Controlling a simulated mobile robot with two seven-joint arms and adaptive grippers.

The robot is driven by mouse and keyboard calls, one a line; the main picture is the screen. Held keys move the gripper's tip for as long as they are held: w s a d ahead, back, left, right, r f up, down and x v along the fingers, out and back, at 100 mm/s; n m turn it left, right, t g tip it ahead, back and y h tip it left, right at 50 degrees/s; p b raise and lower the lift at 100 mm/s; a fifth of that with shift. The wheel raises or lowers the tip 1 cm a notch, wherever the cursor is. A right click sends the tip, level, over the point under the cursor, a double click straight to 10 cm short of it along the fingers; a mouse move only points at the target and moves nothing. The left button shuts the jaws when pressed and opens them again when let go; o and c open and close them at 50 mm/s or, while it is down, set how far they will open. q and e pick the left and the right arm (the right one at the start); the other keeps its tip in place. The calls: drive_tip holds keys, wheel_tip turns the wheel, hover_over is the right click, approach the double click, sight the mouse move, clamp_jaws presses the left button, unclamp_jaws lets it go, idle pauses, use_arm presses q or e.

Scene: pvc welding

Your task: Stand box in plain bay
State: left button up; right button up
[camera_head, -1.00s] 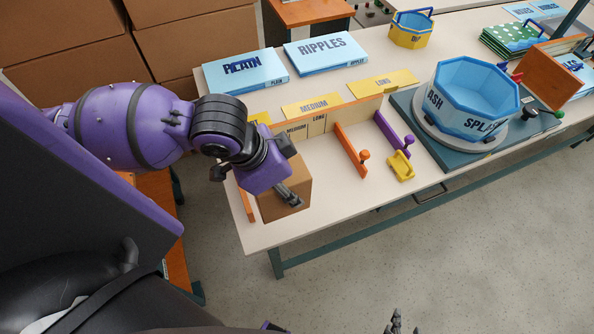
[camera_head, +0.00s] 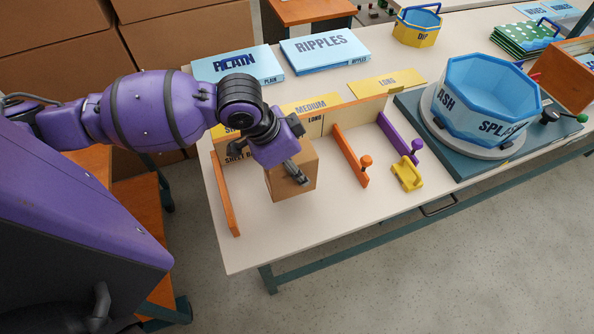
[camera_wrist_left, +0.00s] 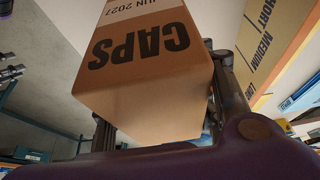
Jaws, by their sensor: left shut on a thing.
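A brown cardboard box (camera_head: 280,185) is held in my left gripper (camera_head: 296,172), over the front part of the table between two orange dividers. In the left wrist view the box (camera_wrist_left: 150,75) shows the word CAPS, upside down, between my gripper's fingers (camera_wrist_left: 165,125). I cannot tell whether its bottom touches the table. A light blue flat pack marked PLAIN (camera_head: 238,68) lies at the table's back left, partly behind my left arm. The left orange divider (camera_head: 224,195) and right orange divider (camera_head: 351,158) stand on either side of the box. My right gripper is out of view.
A wooden rail (camera_head: 355,113) with length words runs behind the box. A purple divider (camera_head: 398,138) and yellow block (camera_head: 407,174) stand to the right. A blue octagonal tub (camera_head: 485,100) sits on a dark base. The table front (camera_head: 245,252) is clear.

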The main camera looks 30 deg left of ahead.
use_arm(q)
drive_tip(key=shift+w+f, duration=0.2)
drive_tip(key=shift+f, duration=1.45)
drive_tip(key=shift+f, duration=0.15)
drive_tip(key=o, duration=1.4)
